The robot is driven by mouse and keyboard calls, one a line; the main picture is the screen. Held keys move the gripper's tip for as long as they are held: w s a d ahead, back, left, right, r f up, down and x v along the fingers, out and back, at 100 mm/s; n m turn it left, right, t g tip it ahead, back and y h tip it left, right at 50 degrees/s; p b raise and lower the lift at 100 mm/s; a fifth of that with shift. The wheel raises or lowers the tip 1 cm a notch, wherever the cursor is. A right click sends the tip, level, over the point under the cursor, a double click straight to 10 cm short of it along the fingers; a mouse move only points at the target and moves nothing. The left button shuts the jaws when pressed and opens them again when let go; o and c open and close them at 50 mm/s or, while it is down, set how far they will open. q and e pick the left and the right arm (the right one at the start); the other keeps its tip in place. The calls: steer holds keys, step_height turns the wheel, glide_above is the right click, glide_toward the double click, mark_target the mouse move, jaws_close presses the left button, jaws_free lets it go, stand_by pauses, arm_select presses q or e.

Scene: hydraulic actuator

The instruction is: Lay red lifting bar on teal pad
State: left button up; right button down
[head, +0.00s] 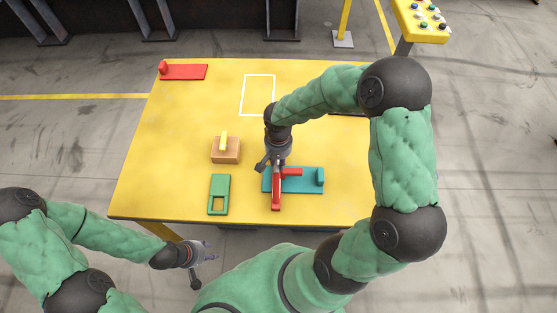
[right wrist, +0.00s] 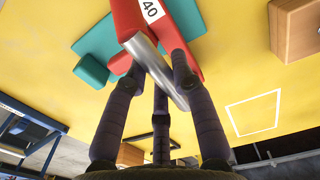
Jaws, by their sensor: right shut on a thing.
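The red lifting bar (head: 276,196) has a red arm running to the right and, in the right wrist view (right wrist: 128,18), a silver rod and a "40" label. My right gripper (head: 278,162) is shut on its silver rod (right wrist: 150,62). The teal pad (head: 307,188) lies on the table under the bar, with a raised teal block at its right end; it also shows in the right wrist view (right wrist: 97,42). The bar overlaps the pad's left part; whether they touch I cannot tell. My left gripper (head: 206,251) is open and empty, off the table's front edge.
On the yellow table (head: 150,170) are a green frame (head: 219,195), a brown block (head: 226,154) with a yellow bar, and a red pad (head: 188,72) at back left. A white outlined rectangle (head: 258,76) is empty. A button panel (head: 424,18) stands behind right.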

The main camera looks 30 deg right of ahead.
steer(key=c, duration=1)
jaws_free()
steer(key=shift+f, duration=0.1)
steer(key=shift+c, duration=0.2)
steer(key=shift+r, duration=0.2)
step_height(320, 180, up, 12)
steer(key=p, duration=0.2)
steer(key=shift+f, duration=0.1)
